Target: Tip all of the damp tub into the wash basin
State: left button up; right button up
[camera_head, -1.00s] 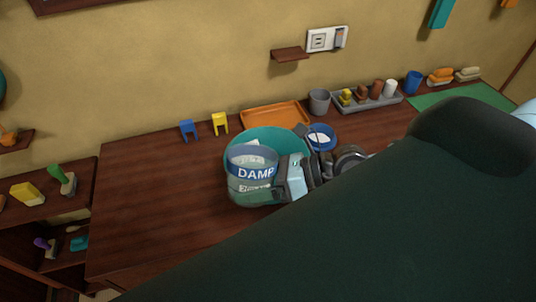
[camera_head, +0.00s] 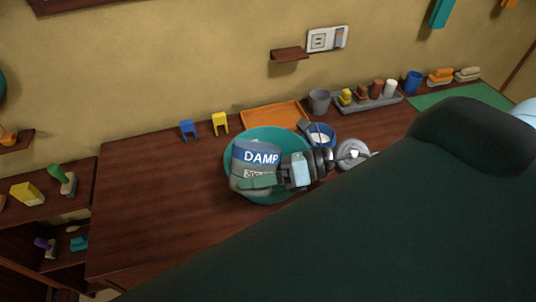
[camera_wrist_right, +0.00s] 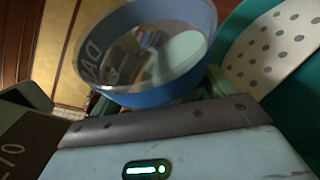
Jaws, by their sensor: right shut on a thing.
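The damp tub (camera_head: 262,157), a clear tub with a blue band reading DAMP, is held over the teal wash basin (camera_head: 283,132), tilted. In the right wrist view the tub (camera_wrist_right: 185,90) shows its round blue rim and, inside, small blurred coloured shapes that I cannot identify. My right gripper (camera_head: 262,183) is shut on the tub, one finger across its near side. The basin (camera_wrist_right: 235,45) shows at the right of the wrist view with a pale dotted cloth (camera_wrist_right: 270,50) in it. My left gripper is not in view.
Small blue and yellow stands (camera_head: 220,123) are at the back left. The desk (camera_head: 160,200) left of the basin is clear.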

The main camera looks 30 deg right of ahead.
aim_at(261, 156)
jog(key=shift+m+y, duration=0.3)
jog(key=shift+m, duration=0.2)
dwell(0.3)
jog(key=shift+r+m+y, duration=0.3)
jog(key=shift+r+m, duration=0.25)
jog(key=shift+m, duration=0.15)
dwell(0.5)
jog(key=shift+w+d+f+m+y, duration=0.15)
jog(key=shift+m+y, duration=0.25)
jog(key=shift+m, duration=0.3)
dwell(0.9)
jog(key=shift+r+m+y, duration=0.3)
jog(key=shift+r+m, duration=0.25)
jog(key=shift+m, duration=0.25)
dwell(0.8)
jog(key=shift+w+d+f+m+t+y, duration=0.2)
jog(key=shift+w+d+m+t+y, duration=0.1)
jog(key=shift+w+d+m, duration=0.45)
dwell(0.6)
jog(key=shift+w+d+r+m+t+y, duration=0.15)
jog(key=shift+r+m, duration=0.15)
jog(key=shift+m, duration=0.2)
jog(key=shift+w+d+r+m+t+y, duration=0.15)
jog(key=shift+r+m, duration=0.1)
jog(key=shift+m, duration=0.2)
dwell(0.5)
